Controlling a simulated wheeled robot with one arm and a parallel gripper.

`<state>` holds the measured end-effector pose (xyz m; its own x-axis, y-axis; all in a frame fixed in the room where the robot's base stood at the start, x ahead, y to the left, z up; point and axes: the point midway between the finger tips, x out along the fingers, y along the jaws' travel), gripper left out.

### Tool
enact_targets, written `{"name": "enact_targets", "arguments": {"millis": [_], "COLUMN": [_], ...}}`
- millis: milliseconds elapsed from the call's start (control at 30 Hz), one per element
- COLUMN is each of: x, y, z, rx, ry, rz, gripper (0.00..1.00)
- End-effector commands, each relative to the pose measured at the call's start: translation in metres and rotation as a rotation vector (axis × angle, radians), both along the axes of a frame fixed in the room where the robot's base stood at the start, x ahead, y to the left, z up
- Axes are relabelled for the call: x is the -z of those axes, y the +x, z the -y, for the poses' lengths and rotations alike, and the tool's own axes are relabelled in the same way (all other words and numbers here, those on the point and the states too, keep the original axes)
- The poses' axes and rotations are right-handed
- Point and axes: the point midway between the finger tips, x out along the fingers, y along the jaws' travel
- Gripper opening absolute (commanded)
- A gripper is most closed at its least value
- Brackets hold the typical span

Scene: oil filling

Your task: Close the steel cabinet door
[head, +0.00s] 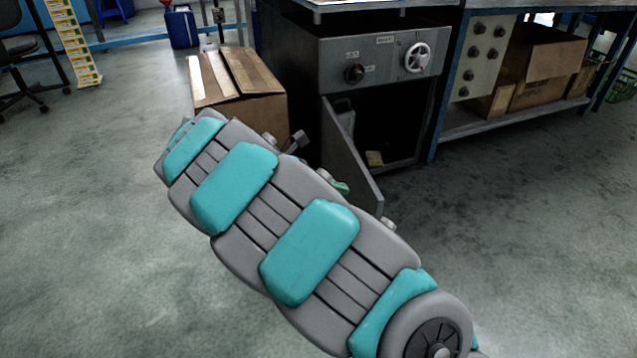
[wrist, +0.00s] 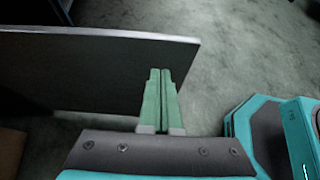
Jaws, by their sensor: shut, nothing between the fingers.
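The steel cabinet (head: 385,60) stands at the upper middle of the head view, with a knob and a white handwheel on its front. Its dark door (head: 352,160) stands open and juts out toward me, so the dark inside shows to its right. My arm hides part of the door's lower side. In the wrist view the door (wrist: 85,72) is a wide dark panel with a bright top edge. My gripper (wrist: 161,72) has its green fingers together and empty, overlapping the panel near its right end. I cannot tell if they touch it.
A cardboard box (head: 240,85) stands on the floor left of the cabinet. A blue-framed bench (head: 480,120) with boxes on its lower shelf is on the right. A blue canister (head: 182,27) stands at the back. The floor (head: 520,240) at the right front is clear.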

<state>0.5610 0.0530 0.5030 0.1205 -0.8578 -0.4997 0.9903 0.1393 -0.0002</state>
Motion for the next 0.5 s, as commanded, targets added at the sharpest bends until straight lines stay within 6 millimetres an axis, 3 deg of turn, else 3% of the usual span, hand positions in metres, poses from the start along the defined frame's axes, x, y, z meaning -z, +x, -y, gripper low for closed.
{"name": "enact_targets", "arguments": {"millis": [200, 500], "x": [0.005, 0.005], "y": [0.004, 0.007], "z": [0.033, 0.046], "rx": [0.003, -0.001], "ry": [-0.002, 0.001], "rz": [-0.001, 0.000], "gripper": [0.00, 0.00]}}
